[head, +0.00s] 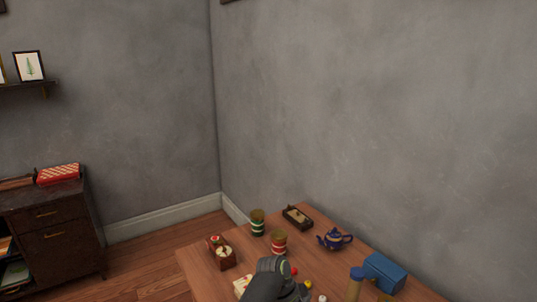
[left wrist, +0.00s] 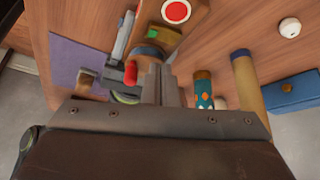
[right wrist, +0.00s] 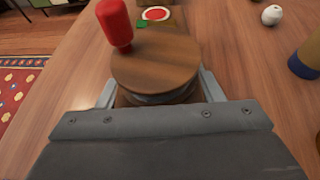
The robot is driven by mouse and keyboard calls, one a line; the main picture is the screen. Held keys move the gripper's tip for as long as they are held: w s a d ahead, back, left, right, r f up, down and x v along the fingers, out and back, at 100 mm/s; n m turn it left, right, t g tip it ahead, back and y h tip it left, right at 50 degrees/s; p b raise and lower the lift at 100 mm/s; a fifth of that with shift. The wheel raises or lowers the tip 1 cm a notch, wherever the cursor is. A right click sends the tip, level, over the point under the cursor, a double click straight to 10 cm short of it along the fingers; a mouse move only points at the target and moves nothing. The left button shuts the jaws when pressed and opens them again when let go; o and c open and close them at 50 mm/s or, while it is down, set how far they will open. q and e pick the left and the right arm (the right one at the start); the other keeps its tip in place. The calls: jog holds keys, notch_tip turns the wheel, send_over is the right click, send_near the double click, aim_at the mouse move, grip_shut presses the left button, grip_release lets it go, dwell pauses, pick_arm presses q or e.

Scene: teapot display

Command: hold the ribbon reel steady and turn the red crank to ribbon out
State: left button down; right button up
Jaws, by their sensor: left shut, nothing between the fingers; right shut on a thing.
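In the right wrist view, my right gripper (right wrist: 157,92) is shut on the ribbon reel (right wrist: 160,65), with a finger at each side. The reel has a round wooden top, and the upright red crank knob (right wrist: 115,22) stands at its far left edge. In the left wrist view, my left gripper (left wrist: 158,85) is shut and empty. A small red knob (left wrist: 130,72), likely the crank's, shows just left of its fingertips; I cannot tell whether they touch. The reel is not clear in the head view, where a dark arm part of mine covers the table's near side.
In the head view, a teapot (head: 335,240), a blue box (head: 386,272), a green-banded jar (head: 257,223), a red-banded jar (head: 279,242), a dark tray (head: 297,217) and a wooden box with a dial (head: 221,253) stand on the table.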

pick_arm(q)
jog(key=shift+s+d, duration=0.4)
jog(key=shift+s, duration=0.1)
dwell(0.6)
jog(key=shift+s+a, duration=0.15)
jog(key=shift+a, duration=0.05)
jog(key=shift+s+a, duration=0.3)
jog(key=shift+s, duration=0.25)
jog(key=shift+s+a, duration=0.1)
jog(key=shift+s, duration=0.2)
jog(key=shift+s, duration=0.1)
jog(key=shift+s+f, duration=0.1)
jog(key=shift+s, duration=0.15)
dwell(0.3)
jog(key=shift+a, duration=0.1)
jog(key=shift+w+a, duration=0.1)
jog(key=shift+a, duration=0.1)
notch_tip(320, 180, up, 6)
dwell(0.6)
